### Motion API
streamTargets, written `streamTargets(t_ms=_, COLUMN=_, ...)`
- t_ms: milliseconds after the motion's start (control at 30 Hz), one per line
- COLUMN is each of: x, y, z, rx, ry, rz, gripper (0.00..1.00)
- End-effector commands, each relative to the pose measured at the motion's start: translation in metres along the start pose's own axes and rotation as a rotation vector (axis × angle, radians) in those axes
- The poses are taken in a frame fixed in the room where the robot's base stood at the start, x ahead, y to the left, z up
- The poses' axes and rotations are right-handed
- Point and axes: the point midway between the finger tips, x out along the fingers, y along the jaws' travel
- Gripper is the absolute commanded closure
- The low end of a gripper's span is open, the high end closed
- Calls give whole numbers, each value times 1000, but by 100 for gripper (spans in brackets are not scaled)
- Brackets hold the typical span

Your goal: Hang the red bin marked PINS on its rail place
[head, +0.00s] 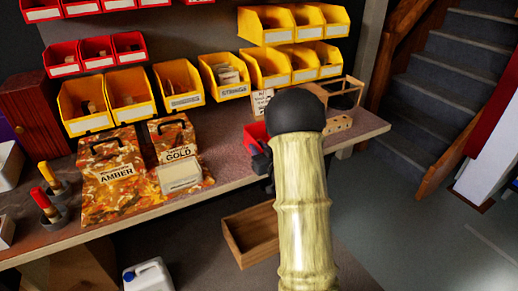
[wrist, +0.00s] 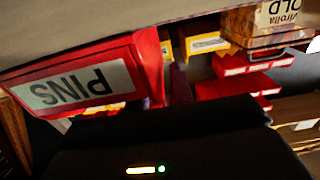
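The red PINS bin (wrist: 75,85) is close up at the left of the wrist view, its white label reading upside down. In the head view a small red part (head: 255,133), likely the same bin, shows at the bench, mostly hidden behind my arm. My gripper (head: 264,162) is right beside it, its dark fingers partly hidden by my arm. In the wrist view a dark finger (wrist: 180,85) stands along the bin's side wall; whether the fingers clamp it I cannot tell. Red bins (head: 97,52) hang on the wall at left, with bare dark wall to their right.
Yellow bins (head: 183,84) hang in a row below, with more yellow bins (head: 265,24) at upper right. Boxes marked AMBER (head: 110,180) and GOLD (head: 178,158) stand on the bench. A wooden frame (head: 342,92) is at the bench's right end. An open wooden box (head: 250,235) lies below.

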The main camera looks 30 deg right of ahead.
Motion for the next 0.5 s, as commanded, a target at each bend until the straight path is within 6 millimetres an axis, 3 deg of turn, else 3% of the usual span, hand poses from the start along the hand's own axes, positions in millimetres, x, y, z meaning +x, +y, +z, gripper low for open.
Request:
streamTargets(t_ms=33, x=0, y=0, z=0, rx=0, ry=0, rz=0, gripper=87)
streamTargets(t_ms=100, x=0, y=0, z=0, rx=0, ry=0, rz=0, gripper=100)
streamTargets(t_ms=500, x=0, y=0, z=-1, rx=-1, ry=1, rz=0, gripper=100)
